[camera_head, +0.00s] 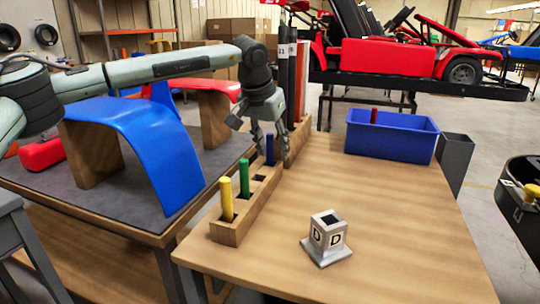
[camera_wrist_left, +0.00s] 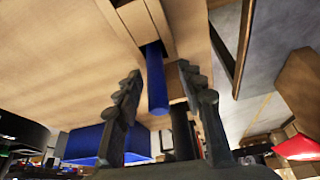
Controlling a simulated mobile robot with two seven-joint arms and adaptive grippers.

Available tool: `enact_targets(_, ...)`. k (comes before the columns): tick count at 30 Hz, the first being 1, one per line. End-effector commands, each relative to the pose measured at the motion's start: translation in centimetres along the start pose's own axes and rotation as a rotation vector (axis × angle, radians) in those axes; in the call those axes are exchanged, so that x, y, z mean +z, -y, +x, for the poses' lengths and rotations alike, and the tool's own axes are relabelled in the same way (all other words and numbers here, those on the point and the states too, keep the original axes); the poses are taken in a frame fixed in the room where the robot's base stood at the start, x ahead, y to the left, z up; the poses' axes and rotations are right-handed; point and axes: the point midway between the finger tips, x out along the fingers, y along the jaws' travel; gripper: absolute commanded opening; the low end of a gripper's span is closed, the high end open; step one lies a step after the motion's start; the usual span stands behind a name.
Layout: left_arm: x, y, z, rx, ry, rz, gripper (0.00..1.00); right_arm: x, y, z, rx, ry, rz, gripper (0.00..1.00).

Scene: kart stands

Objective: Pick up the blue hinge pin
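The blue hinge pin (camera_head: 270,149) stands upright in a slot of the wooden rack (camera_head: 228,234) on the table. My left gripper (camera_head: 266,130) is right above the rack at the blue pin. In the left wrist view, the blue pin (camera_wrist_left: 156,80) shows between the two spread fingers of my left gripper (camera_wrist_left: 160,76), with a gap on each side. The gripper is open and holds nothing. The pin's lower end is hidden in the rack. My right gripper is in neither view.
A yellow pin (camera_head: 226,199) and a green pin (camera_head: 244,178) stand in the same rack. A grey block marked D (camera_head: 326,238) is at the front. A blue bin (camera_head: 390,137) with a red pin (camera_head: 373,116) is at the back right. The table's right side is clear.

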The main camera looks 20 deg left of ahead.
Motion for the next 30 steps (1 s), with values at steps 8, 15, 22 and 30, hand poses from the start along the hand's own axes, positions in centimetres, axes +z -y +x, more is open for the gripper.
enact_targets(8, -0.03, -0.03, 0.19, 0.001, -0.001, 0.000, 0.36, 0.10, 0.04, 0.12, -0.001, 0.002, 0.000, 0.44)
enact_targets(15, -0.03, -0.04, 0.16, 0.001, -0.001, -0.001, 0.06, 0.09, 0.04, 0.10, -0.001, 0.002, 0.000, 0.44)
enact_targets(22, -0.07, -0.04, 0.10, 0.001, -0.002, -0.001, 0.00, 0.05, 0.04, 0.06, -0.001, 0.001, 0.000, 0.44)
enact_targets(30, -0.17, -0.04, -0.12, 0.001, -0.003, -0.001, 0.00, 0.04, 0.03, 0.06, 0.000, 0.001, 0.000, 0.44)
